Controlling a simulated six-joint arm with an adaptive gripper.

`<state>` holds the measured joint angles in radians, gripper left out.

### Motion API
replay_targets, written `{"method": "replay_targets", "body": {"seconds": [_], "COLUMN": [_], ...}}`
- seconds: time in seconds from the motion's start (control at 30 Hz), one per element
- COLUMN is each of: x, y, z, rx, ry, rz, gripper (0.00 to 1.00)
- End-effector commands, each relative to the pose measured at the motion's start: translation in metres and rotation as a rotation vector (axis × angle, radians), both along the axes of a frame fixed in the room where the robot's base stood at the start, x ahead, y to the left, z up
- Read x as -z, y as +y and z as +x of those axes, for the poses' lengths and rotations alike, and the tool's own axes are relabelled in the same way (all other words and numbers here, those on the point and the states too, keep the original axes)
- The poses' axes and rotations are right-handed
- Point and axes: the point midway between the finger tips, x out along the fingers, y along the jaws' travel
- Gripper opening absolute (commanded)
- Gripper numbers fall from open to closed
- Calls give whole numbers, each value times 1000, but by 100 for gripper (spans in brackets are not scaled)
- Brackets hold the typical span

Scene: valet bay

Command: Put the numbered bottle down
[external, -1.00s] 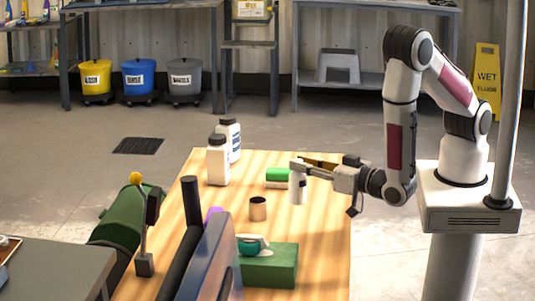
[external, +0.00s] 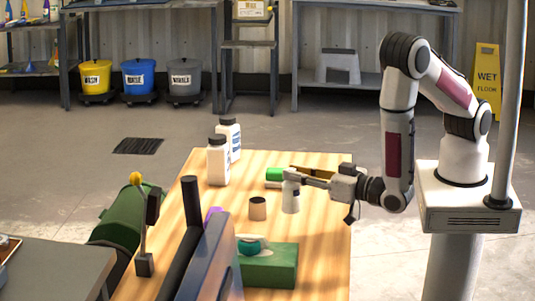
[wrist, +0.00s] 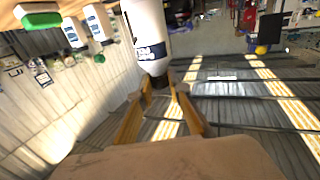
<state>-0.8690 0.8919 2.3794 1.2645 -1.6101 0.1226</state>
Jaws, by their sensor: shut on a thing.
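A white bottle (external: 291,201) hangs upright from my gripper (external: 291,177) over the right half of the wooden table. In the wrist view, the bottle (wrist: 150,30) has dark blue print on its label and a dark cap. My gripper's yellowish fingers (wrist: 160,85) are shut on the cap end. The print is too small to read. I cannot tell whether the bottle's base touches the tabletop (external: 325,225). Two other white bottles with dark caps, a nearer one (external: 218,162) and a farther one (external: 231,138), stand at the table's far left.
A brown cup (external: 258,208) stands just left of the held bottle. A green-and-white item (external: 274,177) lies behind it. A green box (external: 268,266) with a teal item (external: 249,246) is at the front. Clear wood lies right of the held bottle.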

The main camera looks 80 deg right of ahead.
Motion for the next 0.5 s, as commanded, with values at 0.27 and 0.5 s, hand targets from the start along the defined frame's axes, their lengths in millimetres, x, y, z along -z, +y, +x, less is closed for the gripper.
{"method": "replay_targets", "body": {"seconds": [0.27, 0.5], "x": [28, 41], "y": [0, 0], "z": [0, 0], "rx": [0, 0], "ry": [0, -2], "rz": [-1, 1], "gripper": [0, 0]}}
